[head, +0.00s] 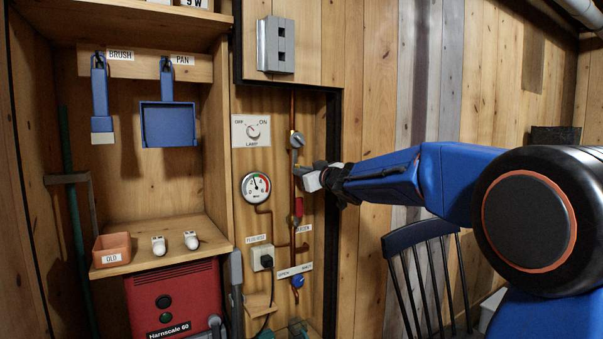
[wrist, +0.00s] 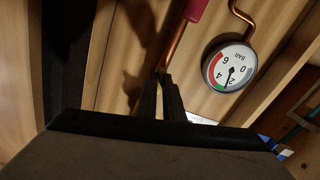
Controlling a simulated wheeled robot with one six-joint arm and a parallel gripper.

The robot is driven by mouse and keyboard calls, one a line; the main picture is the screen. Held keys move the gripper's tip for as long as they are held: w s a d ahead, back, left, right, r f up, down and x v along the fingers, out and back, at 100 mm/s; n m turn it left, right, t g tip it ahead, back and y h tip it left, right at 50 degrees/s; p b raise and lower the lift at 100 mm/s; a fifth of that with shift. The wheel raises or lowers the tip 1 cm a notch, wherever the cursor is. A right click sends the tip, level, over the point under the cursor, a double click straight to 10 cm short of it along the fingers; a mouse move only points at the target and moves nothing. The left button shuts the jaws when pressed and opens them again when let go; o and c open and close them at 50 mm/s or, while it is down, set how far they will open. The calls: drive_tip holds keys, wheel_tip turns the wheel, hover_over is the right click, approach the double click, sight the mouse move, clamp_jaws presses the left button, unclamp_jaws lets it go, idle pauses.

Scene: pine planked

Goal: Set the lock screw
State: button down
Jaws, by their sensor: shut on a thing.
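My gripper (head: 306,178) is at the copper pipe (head: 292,112), below a grey valve knob (head: 297,140) and above a red handle (head: 299,207). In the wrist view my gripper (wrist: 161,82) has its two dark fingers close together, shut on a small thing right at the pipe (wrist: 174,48). The fingers hide nearly all of it; by its place it appears to be the lock screw, but I cannot see its head or how it is turned. The red handle also shows in the wrist view (wrist: 195,8).
A pressure gauge (head: 256,188) sits left of the pipe; it also shows in the wrist view (wrist: 230,68). A plug and socket (head: 262,257) and a blue valve (head: 297,282) are below. A dark chair (head: 425,245) stands under my arm. A shelf (head: 200,240) is at left.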

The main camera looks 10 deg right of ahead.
drive_tip(key=shift+f, duration=0.15)
drive_tip(key=c, duration=1.9)
unclamp_jaws()
drive_tip(key=shift+s, duration=0.1)
drive_tip(key=v, duration=1.7)
drive_tip(key=shift+s+d, duration=0.1)
